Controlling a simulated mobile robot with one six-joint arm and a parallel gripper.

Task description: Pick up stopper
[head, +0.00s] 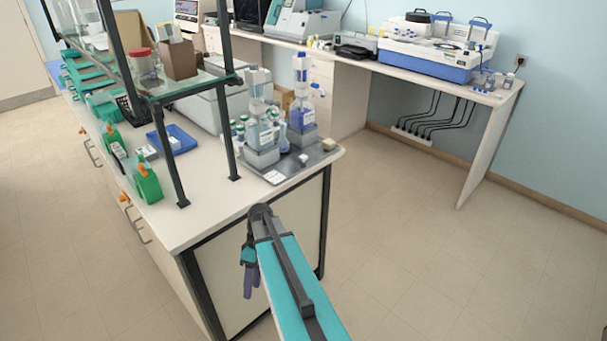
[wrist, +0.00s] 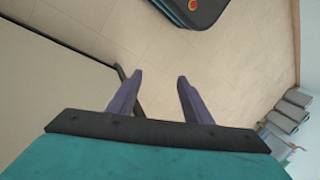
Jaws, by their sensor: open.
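I cannot make out the stopper for certain. A small pale piece (head: 303,158) lies on the grey tray (head: 322,157) at the near right corner of the island bench; it is too small to tell whether it is a stopper. A blue-tinted flask (head: 283,138) stands on that tray between the dispenser bottles. My gripper (head: 248,294) hangs low beside the bench's end panel, below the top and apart from the tray. In the wrist view my gripper (wrist: 160,76) has its two purple fingers spread, with only floor between them.
Two dispenser bottles (head: 262,120) (head: 302,100) stand tall on the tray. A glass shelf on dark posts (head: 168,155) rises over the bench (head: 215,205). Green bottles (head: 147,182) and a blue tray (head: 172,141) stand left. The floor (head: 440,260) at right is clear.

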